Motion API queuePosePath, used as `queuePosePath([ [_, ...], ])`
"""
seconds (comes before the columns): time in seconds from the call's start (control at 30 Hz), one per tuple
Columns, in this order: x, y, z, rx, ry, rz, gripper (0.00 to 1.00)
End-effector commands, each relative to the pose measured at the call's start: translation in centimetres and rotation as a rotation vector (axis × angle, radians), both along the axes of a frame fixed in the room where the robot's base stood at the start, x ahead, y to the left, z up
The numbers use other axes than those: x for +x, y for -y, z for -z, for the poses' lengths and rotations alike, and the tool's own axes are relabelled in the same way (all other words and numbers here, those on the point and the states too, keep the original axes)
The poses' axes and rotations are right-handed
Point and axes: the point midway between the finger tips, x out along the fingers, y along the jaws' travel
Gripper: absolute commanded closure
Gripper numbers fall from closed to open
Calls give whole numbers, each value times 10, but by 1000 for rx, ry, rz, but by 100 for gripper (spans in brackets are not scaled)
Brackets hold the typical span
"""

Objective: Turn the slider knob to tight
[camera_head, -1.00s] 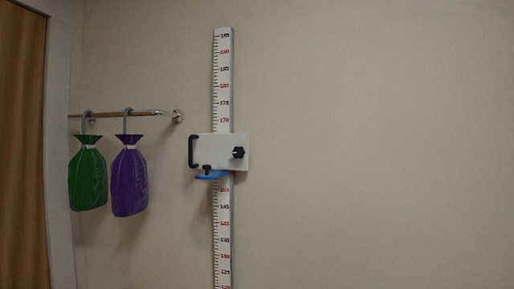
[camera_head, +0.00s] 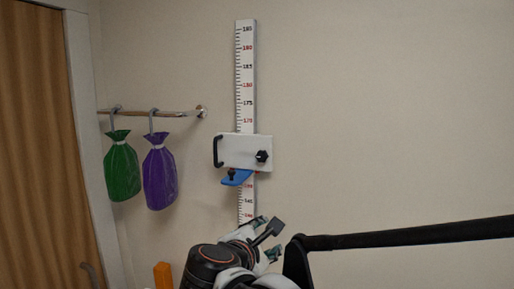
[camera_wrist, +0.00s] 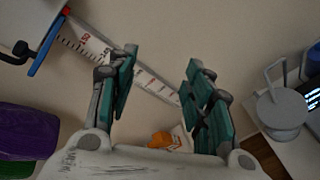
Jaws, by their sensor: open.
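A white slider plate (camera_head: 235,150) sits across the vertical ruler (camera_head: 246,80) on the wall. It carries a black handle at its left and a black slider knob (camera_head: 262,156) at its right. A blue arm (camera_head: 238,178) with a smaller black knob (camera_head: 232,174) is under the plate. My gripper (camera_head: 268,238) is open and empty below the plate, apart from it. In the wrist view, the ruler (camera_wrist: 150,84) passes behind my open teal fingers (camera_wrist: 160,68). Part of the plate (camera_wrist: 35,12) and blue arm (camera_wrist: 50,45) show at upper left; the right knob is not visible there.
A green bag (camera_head: 122,170) and a purple bag (camera_head: 159,175) hang from a wall rail (camera_head: 150,113) left of the slider. A brown door (camera_head: 35,150) stands further left. The wrist view shows a grey object (camera_wrist: 282,108) at right. The wall right of the plate is bare.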

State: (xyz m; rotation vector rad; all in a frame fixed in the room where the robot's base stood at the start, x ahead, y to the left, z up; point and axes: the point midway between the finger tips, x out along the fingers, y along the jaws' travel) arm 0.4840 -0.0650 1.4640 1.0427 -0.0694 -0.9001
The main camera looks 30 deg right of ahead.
Motion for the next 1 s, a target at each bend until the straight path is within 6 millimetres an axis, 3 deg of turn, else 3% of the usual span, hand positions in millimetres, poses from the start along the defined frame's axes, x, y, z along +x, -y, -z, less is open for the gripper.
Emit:
queuePosePath([
  [0.03, 8, -6, -33, -81, -9, -25, 54],
  [0.1, 17, -12, -63, -202, -23, -47, 54],
  [0.2, 27, -22, -100, -348, -37, -71, 54],
  [0.33, 34, -33, -131, -479, -48, -82, 54],
  [0.57, 41, -35, -145, -550, -54, -85, 54],
  [0.77, 58, -16, -144, -548, -54, -82, 54],
  [1.0, 92, 16, -145, -546, -54, -80, 54],
])
